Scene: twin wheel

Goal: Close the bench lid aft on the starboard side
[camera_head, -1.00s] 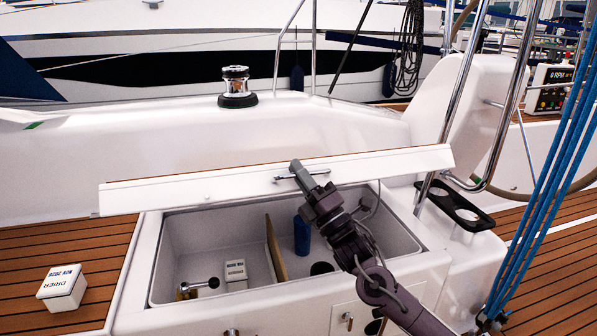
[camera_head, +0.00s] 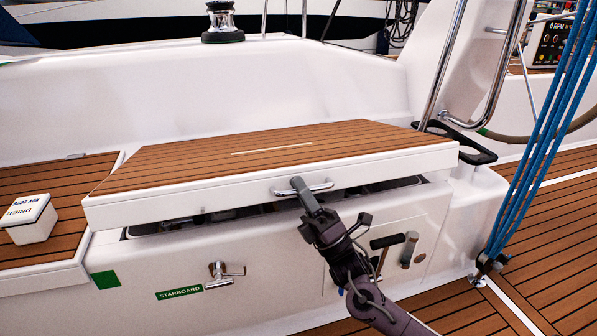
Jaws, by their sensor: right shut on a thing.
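The bench lid (camera_head: 200,165) has a teak top and a white front edge. It is lowered most of the way, with a dark gap under its front edge. A metal handle (camera_head: 322,188) sits on the front edge. My right gripper (camera_head: 298,186) is shut on this handle. The locker (camera_head: 265,211) below is mostly hidden by the lid; only a thin strip of its opening shows. A green STARBOARD label (camera_head: 180,293) is on the bench front. My left gripper is not in view.
A white drier box (camera_head: 30,218) stands on the teak bench at the left. A valve (camera_head: 225,271) and a lever (camera_head: 388,241) stick out of the bench front. Blue ropes (camera_head: 548,140) hang at the right. A black cup holder (camera_head: 465,147) is beside the lid.

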